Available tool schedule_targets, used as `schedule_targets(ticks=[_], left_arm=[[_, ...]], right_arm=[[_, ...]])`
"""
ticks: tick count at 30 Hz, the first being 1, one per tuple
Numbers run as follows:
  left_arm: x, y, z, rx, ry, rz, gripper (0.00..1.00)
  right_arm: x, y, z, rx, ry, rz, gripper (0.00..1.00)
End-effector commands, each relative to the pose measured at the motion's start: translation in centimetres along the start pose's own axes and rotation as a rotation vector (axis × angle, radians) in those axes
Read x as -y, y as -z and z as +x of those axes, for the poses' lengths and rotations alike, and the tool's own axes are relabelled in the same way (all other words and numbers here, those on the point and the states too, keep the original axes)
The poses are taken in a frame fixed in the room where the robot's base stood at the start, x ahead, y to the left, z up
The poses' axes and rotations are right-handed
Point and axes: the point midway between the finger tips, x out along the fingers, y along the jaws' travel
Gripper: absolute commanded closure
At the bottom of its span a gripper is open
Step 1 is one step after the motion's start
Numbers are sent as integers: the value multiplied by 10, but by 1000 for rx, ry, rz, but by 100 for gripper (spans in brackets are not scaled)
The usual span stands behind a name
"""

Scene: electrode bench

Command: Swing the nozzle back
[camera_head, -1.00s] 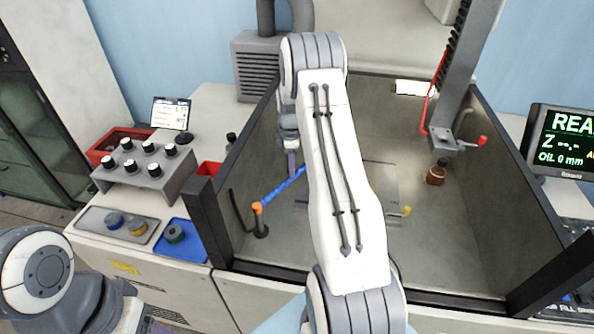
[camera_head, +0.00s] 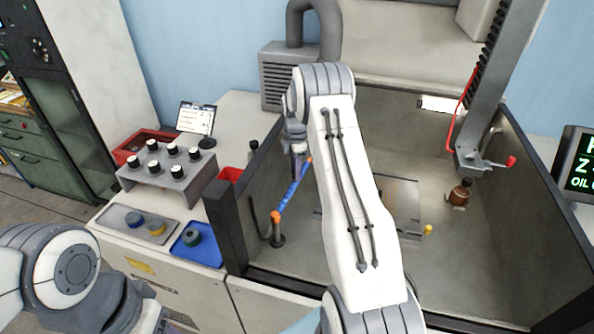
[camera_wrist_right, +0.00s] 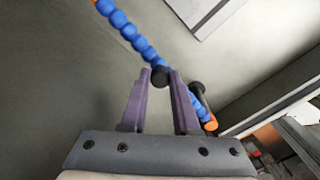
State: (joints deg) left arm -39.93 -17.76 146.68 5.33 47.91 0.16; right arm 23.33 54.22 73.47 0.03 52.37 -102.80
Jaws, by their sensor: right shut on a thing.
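The nozzle (camera_head: 290,192) is a blue segmented hose with orange ends. It rises from a dark post (camera_head: 278,240) at the left inside of the tank and slants away toward the back. In the wrist view the hose (camera_wrist_right: 138,42) runs diagonally behind my fingertips, with a black round piece between them. My right gripper (camera_head: 298,157) is shut on the nozzle; its purple fingers show in the wrist view (camera_wrist_right: 160,88). My right arm hides part of the tank's middle. My left gripper is not visible; only part of that arm shows at lower left.
Dark tank walls (camera_head: 225,225) stand close on the left. A yellow-tipped fixture (camera_head: 428,230) lies right of my arm. A knob box (camera_head: 170,180) and blue tray (camera_head: 210,248) are outside left.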

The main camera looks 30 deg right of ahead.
Motion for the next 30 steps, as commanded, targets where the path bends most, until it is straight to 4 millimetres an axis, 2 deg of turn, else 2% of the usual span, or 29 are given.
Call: schedule_targets(ticks=[4,5,7,16,20,23,30], left_arm=[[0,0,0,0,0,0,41],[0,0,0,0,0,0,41],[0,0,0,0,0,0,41],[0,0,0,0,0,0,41],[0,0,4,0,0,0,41],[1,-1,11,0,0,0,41],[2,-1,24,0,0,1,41]], right_arm=[[-2,-2,-2,3,-7,1,100],[-2,-2,-2,3,-7,1,67],[-2,-2,-2,3,-6,1,40],[-1,0,-1,1,-3,1,40],[-2,0,-8,2,-5,1,40],[-2,-1,-23,3,-8,1,40],[-2,-1,-71,3,-8,1,40]])
